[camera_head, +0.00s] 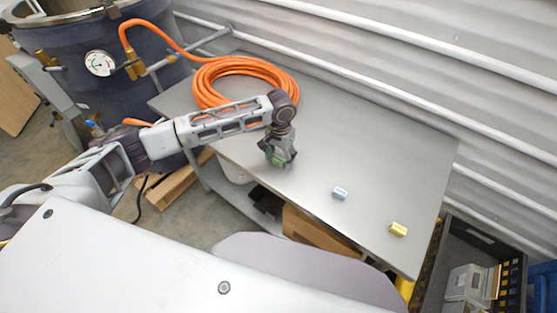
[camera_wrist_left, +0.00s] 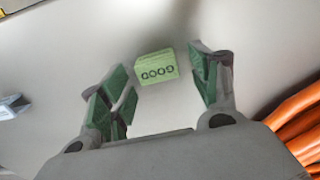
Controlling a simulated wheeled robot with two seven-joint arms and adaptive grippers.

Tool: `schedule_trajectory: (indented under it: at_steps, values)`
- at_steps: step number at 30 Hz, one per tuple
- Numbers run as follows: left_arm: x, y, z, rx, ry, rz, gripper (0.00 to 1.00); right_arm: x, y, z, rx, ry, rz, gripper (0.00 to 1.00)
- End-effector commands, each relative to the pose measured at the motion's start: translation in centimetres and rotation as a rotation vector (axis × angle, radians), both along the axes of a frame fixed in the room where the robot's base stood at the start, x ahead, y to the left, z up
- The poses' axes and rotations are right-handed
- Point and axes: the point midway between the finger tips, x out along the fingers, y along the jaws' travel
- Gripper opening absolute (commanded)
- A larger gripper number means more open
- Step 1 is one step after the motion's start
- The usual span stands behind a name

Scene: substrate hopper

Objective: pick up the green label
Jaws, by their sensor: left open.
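The green label (camera_wrist_left: 157,67) is a small green block with dark print on its face; it lies on the grey metal table in the left wrist view. My left gripper (camera_head: 279,161) is open, pointing down over the table. In the wrist view its two green-padded fingers stand on either side of the label, with visible gaps, so it is not gripped. In the head view I cannot tell the label from the green finger pads. My right gripper is not in view.
A blue label (camera_head: 340,192) and a yellow label (camera_head: 398,229) lie to the right on the metal table (camera_head: 365,150). A coiled orange hose (camera_head: 285,82) lies behind my left gripper. A corrugated wall (camera_head: 430,60) runs along the back. A dark crate (camera_head: 505,262) stands beyond the right edge.

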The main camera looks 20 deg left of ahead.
Motion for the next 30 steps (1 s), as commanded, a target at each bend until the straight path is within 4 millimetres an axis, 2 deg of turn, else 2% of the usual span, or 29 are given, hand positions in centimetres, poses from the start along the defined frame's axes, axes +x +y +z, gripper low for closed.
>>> schedule_trajectory:
  at_steps: [16,24,30]
  values:
    - [0.01,0.0,-0.42,0.0,0.0,0.0,0.62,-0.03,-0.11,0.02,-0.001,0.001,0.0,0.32]
    - [0.01,-0.01,-0.41,0.0,0.0,0.0,0.28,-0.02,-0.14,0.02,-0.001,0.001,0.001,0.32]
    - [0.02,0.0,-0.4,0.0,0.0,0.0,0.27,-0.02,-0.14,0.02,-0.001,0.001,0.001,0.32]
